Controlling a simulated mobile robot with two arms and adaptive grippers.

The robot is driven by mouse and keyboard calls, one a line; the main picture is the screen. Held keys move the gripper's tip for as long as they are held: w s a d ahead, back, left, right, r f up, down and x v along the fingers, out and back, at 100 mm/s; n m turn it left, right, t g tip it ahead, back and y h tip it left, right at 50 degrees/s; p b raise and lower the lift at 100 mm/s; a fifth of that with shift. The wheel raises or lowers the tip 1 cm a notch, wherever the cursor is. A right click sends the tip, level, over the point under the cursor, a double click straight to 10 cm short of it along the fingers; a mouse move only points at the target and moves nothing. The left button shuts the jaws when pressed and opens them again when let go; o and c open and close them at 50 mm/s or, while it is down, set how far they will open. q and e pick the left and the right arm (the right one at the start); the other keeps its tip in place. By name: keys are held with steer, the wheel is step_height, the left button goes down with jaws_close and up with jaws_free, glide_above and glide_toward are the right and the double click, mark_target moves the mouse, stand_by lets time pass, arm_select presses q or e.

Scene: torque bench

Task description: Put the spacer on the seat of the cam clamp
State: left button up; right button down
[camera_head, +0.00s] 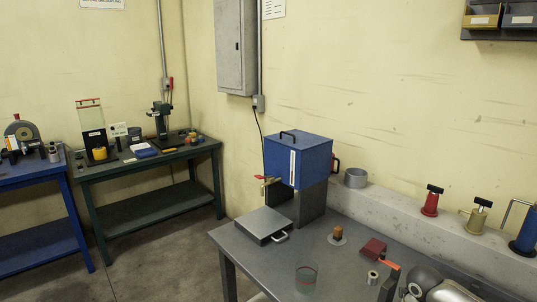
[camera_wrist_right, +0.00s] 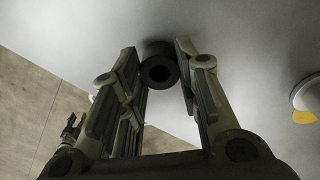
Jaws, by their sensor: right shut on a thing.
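The spacer is a short hollow cylinder. It is dark in the right wrist view (camera_wrist_right: 160,68) and looks silvery in the head view (camera_head: 373,278). My right gripper (camera_wrist_right: 162,72) is shut on it, one finger on each side, with its open bore facing the wrist camera. In the head view my right gripper (camera_head: 379,280) is near the front right of the grey bench, partly hidden by its own arm. A dark red block with an orange lever (camera_head: 373,248), probably the cam clamp, lies just beyond the spacer. Its seat cannot be made out. My left gripper is out of view.
A flat grey plate (camera_head: 262,225) and a blue tank (camera_head: 298,160) are farther back. Several tools line the rear ledge (camera_head: 400,200).

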steer(key=shift+r+p, duration=1.6)
steer(key=shift+r, duration=0.95)
